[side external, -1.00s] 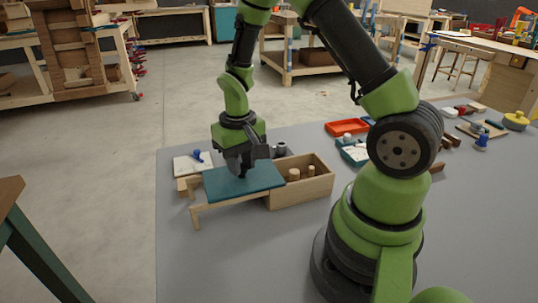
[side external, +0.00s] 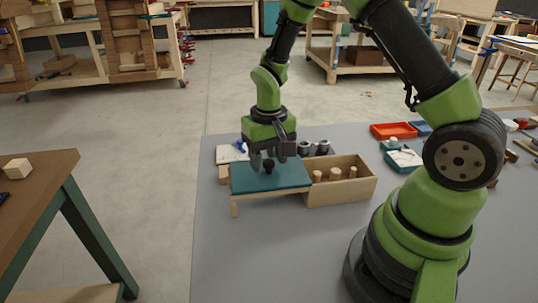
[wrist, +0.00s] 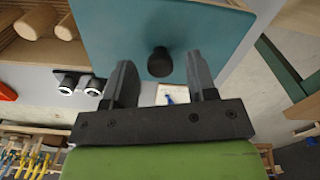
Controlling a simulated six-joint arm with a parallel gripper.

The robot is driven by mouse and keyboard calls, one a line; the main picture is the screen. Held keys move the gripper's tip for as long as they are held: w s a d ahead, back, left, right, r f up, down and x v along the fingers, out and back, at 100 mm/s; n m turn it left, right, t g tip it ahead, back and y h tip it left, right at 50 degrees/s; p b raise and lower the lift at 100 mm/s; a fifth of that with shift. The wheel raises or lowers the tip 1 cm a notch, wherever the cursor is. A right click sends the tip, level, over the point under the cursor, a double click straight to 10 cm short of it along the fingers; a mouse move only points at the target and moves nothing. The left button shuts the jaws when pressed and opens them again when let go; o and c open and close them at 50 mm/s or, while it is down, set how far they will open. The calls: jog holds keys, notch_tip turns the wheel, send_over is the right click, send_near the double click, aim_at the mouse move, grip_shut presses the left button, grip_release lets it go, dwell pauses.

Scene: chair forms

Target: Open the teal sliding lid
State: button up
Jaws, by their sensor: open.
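The teal lid (side external: 286,180) lies flat to the left of the wooden box (side external: 340,190), on rails with legs. The box is open on top, and wooden pegs (side external: 335,173) show inside. The lid's black knob (side external: 268,166) stands upright on it; in the wrist view the knob (wrist: 160,62) shows between the fingertips. My gripper (side external: 268,163) is open and empty, pointing down at the knob, with a finger to either side and gaps between. The wrist view shows the lid (wrist: 110,30) beyond the fingers. I cannot tell the exact fingertip height.
Two dark cylinders (side external: 314,149) stand behind the lid and box. A white pad (side external: 232,152) with a blue item lies behind the lid. Red (side external: 393,131) and teal (side external: 403,158) trays are to the right. The grey table is clear in front.

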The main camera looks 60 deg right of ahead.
aim_at(269, 161)
notch_tip(269, 161, up, 10)
dwell(0.5)
jog(key=shift+r, duration=0.1)
jog(key=s+a+r+t+y, duration=0.1)
jog(key=s+a+r+t, duration=0.2)
jog(key=s+r, duration=0.3)
jog(key=s+a+r+n+t+y, duration=0.1)
jog(key=s+a+r+t, duration=0.2)
jog(key=s+r, duration=0.3)
jog(key=s+t, duration=0.1)
jog(key=s, duration=0.2)
jog(key=shift+s+a, duration=0.15)
jog(key=shift+a, duration=0.25)
